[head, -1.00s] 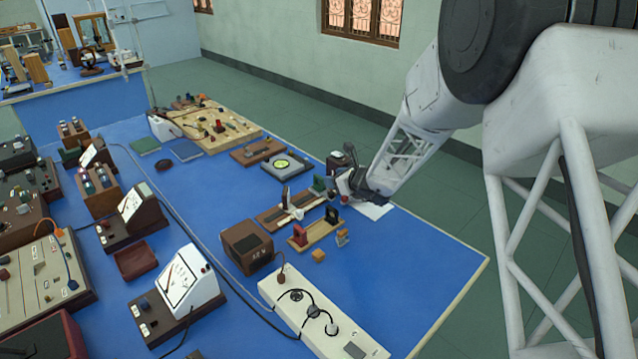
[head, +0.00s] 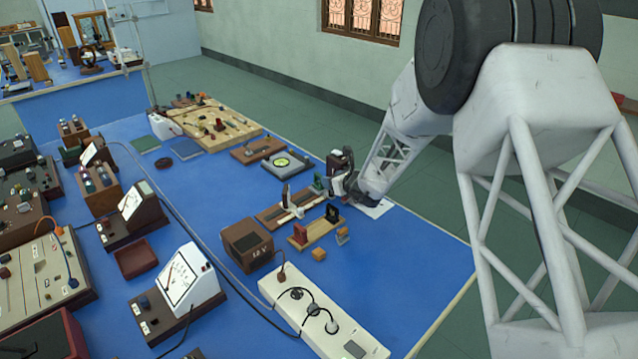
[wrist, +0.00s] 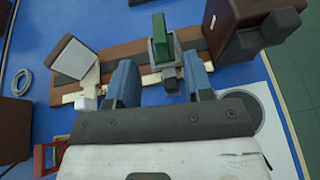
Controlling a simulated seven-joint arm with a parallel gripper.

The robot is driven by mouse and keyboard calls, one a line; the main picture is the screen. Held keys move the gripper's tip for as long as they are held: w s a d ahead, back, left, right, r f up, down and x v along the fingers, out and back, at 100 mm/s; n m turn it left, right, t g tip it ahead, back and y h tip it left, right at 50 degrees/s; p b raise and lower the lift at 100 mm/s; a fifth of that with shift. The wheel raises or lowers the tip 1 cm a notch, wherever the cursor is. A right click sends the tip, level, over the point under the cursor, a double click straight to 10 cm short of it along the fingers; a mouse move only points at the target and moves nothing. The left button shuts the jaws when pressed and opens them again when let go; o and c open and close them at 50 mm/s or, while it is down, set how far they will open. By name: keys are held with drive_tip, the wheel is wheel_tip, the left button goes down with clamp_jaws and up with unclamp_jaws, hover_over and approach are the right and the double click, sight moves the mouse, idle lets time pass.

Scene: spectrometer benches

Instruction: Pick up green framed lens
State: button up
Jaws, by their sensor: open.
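The green framed lens (wrist: 162,38) stands upright in a grey holder on a brown wooden rail in the wrist view. It also shows small on the rail in the head view (head: 318,182). My gripper (wrist: 161,72) is open, with its two blue fingers spread on either side of the holder's line. The lens appears ahead of the fingertips, roughly centred between them, and nothing is held. In the head view my gripper (head: 338,184) is just right of the lens. Whether the fingers touch the holder cannot be told.
A white plate (wrist: 75,58) stands on the same rail, left of the lens. A dark brown box (wrist: 252,28) is at the rail's right end. Blue table is clear toward the front right edge.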

drive_tip(key=shift+w+a+f, duration=0.1)
drive_tip(key=shift+w+a, duration=0.05)
idle(0.3)
drive_tip(key=shift+x, duration=2.6)
clamp_jaws()
wheel_tip(320, 180, up, 10)
